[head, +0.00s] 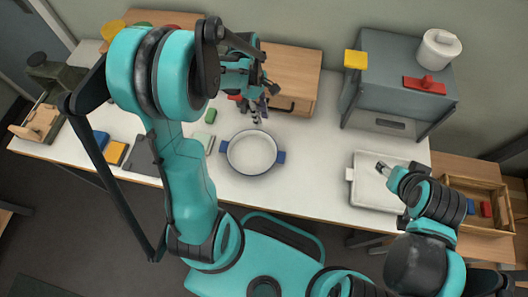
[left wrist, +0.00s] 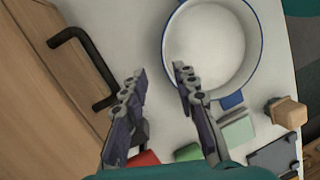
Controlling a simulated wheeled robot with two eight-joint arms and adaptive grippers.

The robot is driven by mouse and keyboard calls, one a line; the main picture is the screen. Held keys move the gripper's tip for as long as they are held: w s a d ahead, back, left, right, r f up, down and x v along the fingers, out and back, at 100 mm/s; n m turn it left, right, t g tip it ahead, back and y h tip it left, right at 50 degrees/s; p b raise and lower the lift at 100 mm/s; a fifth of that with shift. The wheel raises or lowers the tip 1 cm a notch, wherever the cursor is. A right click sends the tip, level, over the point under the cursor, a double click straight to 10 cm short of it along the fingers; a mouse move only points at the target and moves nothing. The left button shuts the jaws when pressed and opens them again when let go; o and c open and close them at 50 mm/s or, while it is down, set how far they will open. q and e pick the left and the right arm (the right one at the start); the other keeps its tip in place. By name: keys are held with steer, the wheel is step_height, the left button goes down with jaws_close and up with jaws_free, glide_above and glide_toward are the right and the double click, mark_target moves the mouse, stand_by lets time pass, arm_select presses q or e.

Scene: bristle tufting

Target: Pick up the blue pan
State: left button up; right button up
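The blue pan (head: 251,153) is round and white inside, with a blue rim and two blue side handles. It lies on the white table in front of the wooden drawer box. It also shows in the left wrist view (left wrist: 212,45), cut off at the top. My left gripper (head: 257,112) is behind the pan in the head view. In the left wrist view its fingers (left wrist: 159,70) are apart with nothing between them, and the right fingertip is close to the pan's rim. My right gripper (head: 383,169) is over the white tray; its fingers are too small to read.
The wooden drawer box (head: 291,72) with a black handle (left wrist: 80,50) stands close by the left gripper. Green blocks (head: 211,115) and a pale green block (left wrist: 237,130) lie near the pan. A grey stand (head: 395,85) and a white tray (head: 372,190) are to the right.

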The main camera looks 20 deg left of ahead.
arm_select(q)
steer(key=shift+s+f+b, duration=0.15)
steer(key=shift+f+b, duration=0.05)
steer(key=shift+f, duration=0.35)
steer(key=shift+s+f+b, duration=0.15)
steer(key=shift+f+b, duration=0.05)
steer(key=shift+f, duration=0.3)
steer(key=b+x, duration=0.1)
steer(key=x, duration=0.2)
steer(key=b+x, duration=0.1)
steer(key=x, duration=0.1)
steer(key=shift+s+b, duration=0.25)
steer(key=shift+b, duration=0.1)
steer(key=shift+r, duration=0.1)
jaws_close()
